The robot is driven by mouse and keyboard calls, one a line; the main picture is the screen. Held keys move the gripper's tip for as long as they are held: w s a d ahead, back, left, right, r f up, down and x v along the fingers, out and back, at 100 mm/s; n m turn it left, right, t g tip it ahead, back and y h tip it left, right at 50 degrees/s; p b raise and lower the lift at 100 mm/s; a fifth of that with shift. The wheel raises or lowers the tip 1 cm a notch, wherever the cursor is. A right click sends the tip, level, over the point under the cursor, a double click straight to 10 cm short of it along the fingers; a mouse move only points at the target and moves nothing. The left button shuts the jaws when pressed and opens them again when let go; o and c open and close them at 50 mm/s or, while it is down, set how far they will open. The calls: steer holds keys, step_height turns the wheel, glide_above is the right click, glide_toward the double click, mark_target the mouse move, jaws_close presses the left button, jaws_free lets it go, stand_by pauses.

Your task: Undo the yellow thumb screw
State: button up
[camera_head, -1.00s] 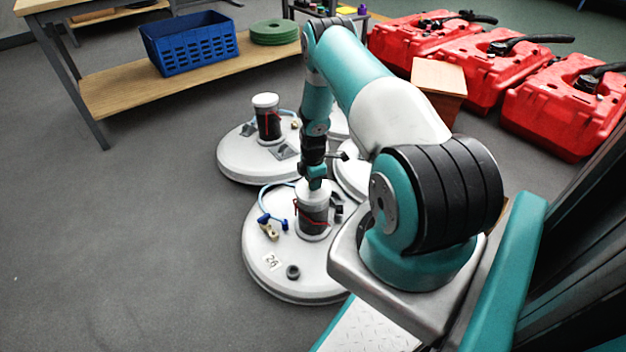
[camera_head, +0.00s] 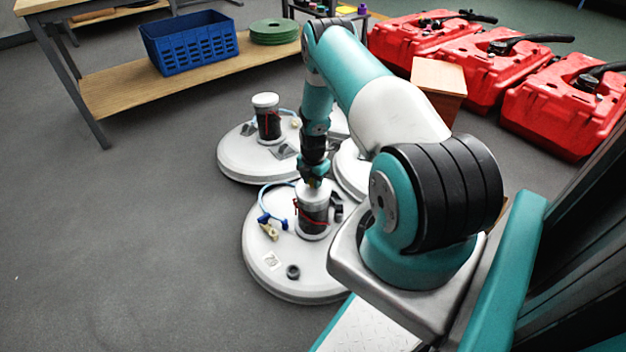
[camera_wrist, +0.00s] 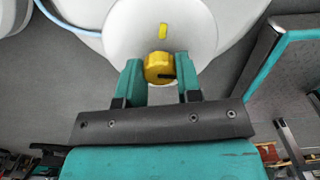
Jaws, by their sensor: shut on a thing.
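The yellow thumb screw (camera_wrist: 159,68) is a ribbed round knob on the white top of a motor housing (camera_wrist: 205,25). In the head view my gripper (camera_head: 314,172) points down onto the white-capped motor (camera_head: 314,210) of the nearest round scrubber tank (camera_head: 275,280). The screw is largely hidden there by my gripper.
A second white tank (camera_head: 235,165) with its motor stands behind, and another is partly hidden by my arm. Red tanks (camera_head: 560,115) stand at the right. A bench with a blue basket (camera_head: 190,50) and green discs (camera_head: 274,32) is at the back. The left floor is clear.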

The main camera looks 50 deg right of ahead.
steer(key=shift+s+a+f, duration=0.1)
steer(key=shift+f, duration=0.15)
steer(key=o, duration=0.9)
steer(key=shift+o, duration=0.2)
steer(key=shift+r, duration=0.1)
steer(key=shift+r, duration=0.25)
step_height(320, 180, up, 17)
steer(key=p, duration=0.5)
steer(key=shift+f, duration=0.15)
